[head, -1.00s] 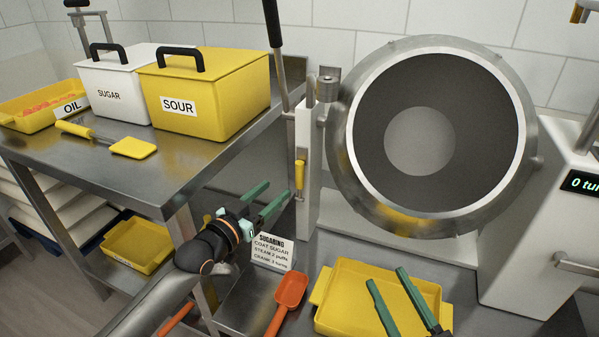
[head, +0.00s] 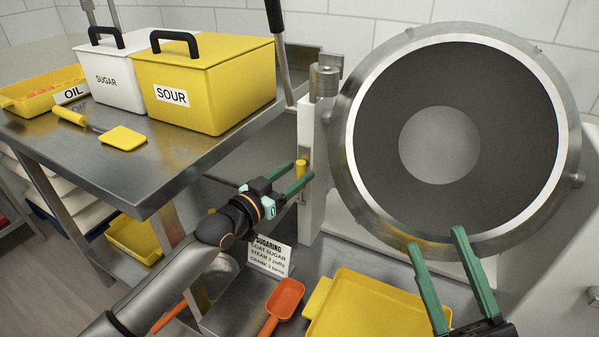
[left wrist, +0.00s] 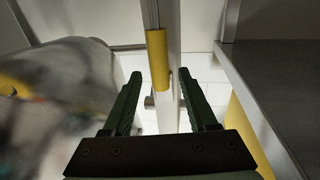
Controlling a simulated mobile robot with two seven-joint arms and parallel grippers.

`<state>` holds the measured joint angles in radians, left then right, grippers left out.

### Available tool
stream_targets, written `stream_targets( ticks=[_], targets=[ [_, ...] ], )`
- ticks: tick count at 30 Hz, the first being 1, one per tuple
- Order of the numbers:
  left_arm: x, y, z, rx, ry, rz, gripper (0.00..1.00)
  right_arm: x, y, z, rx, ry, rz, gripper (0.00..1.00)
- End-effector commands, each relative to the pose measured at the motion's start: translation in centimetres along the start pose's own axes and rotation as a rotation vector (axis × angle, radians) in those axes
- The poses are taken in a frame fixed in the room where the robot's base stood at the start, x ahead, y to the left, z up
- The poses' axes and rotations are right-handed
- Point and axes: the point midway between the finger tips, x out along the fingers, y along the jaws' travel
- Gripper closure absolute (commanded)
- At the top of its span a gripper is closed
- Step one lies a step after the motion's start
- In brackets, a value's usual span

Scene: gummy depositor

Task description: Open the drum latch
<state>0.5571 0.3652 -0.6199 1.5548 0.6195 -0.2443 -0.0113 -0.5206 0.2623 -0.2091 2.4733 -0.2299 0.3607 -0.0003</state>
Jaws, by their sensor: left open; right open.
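The drum (head: 345,130) is a large round steel vessel with a dark grey face, mounted beside a white post (head: 312,190). The yellow latch handle (head: 303,172) sits upright on the post, left of the drum; it also shows in the left wrist view (left wrist: 158,62). My left gripper (head: 303,175) is open with its green fingers pointing at the latch. In the left wrist view the handle lies ahead, between the lines of the two fingers; I cannot tell whether they touch it. My right gripper (head: 436,238) is open and empty in front of the drum's lower rim.
A yellow tray (head: 345,300) and an orange scoop (head: 285,298) lie below on the metal surface. A sugaring card (head: 268,257) stands close under my left gripper. The steel table (head: 170,160) at left holds yellow SOUR (head: 200,85) and white SUGAR (head: 112,80) boxes.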

Motion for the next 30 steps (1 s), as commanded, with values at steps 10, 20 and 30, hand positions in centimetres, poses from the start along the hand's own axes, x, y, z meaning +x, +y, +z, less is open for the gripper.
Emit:
stream_targets(
  ticks=[10, 20, 30],
  targets=[
    [0.01, -0.04, -0.05, 0.001, 0.0, 0.0, 0.42, 0.03, 0.01, -0.28, -0.003, 0.011, -0.001, 0.5],
    [0.01, -0.04, -0.03, 0.001, 0.0, 0.0, 0.79, 0.03, 0.0, -0.27, -0.003, 0.01, -0.001, 0.5],
    [0.01, -0.04, -0.02, 0.0, 0.0, 0.0, 1.0, 0.03, -0.01, -0.26, -0.003, 0.01, -0.001, 0.5]
  ],
)
